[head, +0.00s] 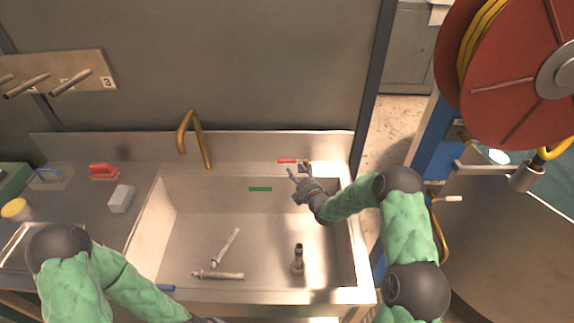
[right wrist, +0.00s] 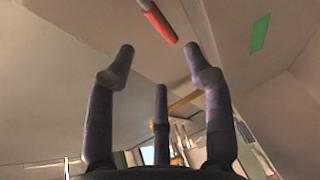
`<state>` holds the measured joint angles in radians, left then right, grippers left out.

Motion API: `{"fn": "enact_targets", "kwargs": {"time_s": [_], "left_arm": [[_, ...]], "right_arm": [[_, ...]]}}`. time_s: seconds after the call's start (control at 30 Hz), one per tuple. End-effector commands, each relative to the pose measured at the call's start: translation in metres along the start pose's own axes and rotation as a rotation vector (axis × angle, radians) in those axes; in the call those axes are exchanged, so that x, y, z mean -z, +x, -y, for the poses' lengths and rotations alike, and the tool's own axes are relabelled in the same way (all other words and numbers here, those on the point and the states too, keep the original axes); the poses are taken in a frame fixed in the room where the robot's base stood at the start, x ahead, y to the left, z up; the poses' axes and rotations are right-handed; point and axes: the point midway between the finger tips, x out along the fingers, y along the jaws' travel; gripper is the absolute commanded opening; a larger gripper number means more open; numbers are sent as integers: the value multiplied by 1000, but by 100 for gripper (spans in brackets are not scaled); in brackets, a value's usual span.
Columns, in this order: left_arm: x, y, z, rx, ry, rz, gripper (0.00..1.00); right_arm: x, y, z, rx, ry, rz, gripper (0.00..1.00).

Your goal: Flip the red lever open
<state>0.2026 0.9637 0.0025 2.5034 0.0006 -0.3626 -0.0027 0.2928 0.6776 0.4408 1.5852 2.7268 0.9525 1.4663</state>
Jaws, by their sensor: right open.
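The red lever (head: 287,161) is at the back rim of the sink (head: 180,240), beside a small brass-coloured fitting (head: 305,167). In the right wrist view the red lever (right wrist: 160,25) lies just beyond the fingertips, slanting between the two front ones. My right gripper (head: 296,175) is open and empty, just in front of and below the lever. Its three spread fingers (right wrist: 157,62) show in the right wrist view, with a gap to the lever. My left arm comes in at the lower left; its gripper is outside the picture.
A green strip (head: 260,189) marks the sink's back wall. Two pale tubes (head: 225,247) (head: 218,275) lie in the sink, and a small upright cylinder (head: 298,258) stands there. A bent brass tap (head: 188,135) rises left of the lever. A red hose reel (head: 510,70) hangs at right.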

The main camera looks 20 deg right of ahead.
Motion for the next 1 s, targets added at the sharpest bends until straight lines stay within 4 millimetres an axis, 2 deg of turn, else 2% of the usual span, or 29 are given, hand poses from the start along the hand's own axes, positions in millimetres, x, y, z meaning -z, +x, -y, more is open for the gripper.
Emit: {"fn": "enact_targets", "kwargs": {"time_s": [0.5, 0.7, 1.0], "left_arm": [[1, 14, 5, 0, 0, 0, 40], [1, 16, 6, 0, 0, 0, 40], [1, 16, 6, 0, 0, 0, 40]], "right_arm": [[1, 82, 2, 0, 1, -1, 52], [1, 97, 1, 1, 0, 0, 52], [0, 100, 0, 1, 0, 0, 52]]}}
